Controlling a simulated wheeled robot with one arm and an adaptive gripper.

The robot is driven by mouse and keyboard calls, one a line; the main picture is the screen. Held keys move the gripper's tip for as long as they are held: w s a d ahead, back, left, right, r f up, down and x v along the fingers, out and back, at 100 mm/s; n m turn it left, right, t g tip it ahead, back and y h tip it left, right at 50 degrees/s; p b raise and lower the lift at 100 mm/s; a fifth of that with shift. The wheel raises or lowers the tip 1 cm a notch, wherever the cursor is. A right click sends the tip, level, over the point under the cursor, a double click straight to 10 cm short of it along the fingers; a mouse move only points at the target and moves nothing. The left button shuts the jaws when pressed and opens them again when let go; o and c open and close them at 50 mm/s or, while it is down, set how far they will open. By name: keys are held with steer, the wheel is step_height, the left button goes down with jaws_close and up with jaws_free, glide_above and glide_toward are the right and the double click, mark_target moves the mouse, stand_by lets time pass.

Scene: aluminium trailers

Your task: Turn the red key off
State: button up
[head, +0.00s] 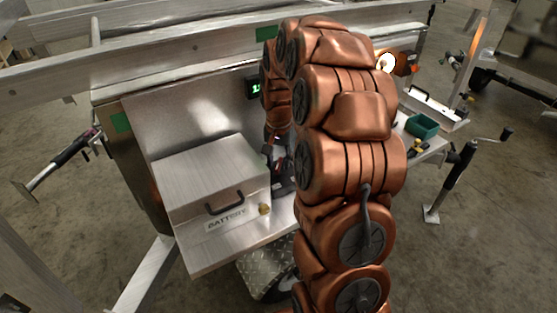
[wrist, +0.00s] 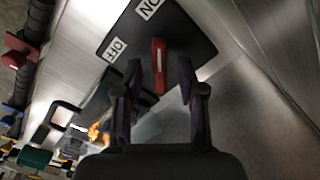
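The red key (wrist: 158,68) stands out from a black switch plate (wrist: 185,40) in the wrist view. The plate carries a white ON label (wrist: 149,8) at the top and a white OFF label (wrist: 115,49) at the left. My gripper (wrist: 150,82) is open, one finger left of the key and one right, with gaps visible on both sides. In the head view my copper arm hides the key, and only a dark part of my gripper (head: 278,155) shows.
A metal battery box (head: 212,183) with a black handle stands on the trailer shelf left of my arm. A small green display (head: 254,87) is on the panel behind. A green bin (head: 422,126) sits to the right. In the wrist view, coloured items line the left edge.

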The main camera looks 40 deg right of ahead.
steer(key=shift+f, duration=0.3)
steer(key=shift+c, duration=0.3)
jaws_close()
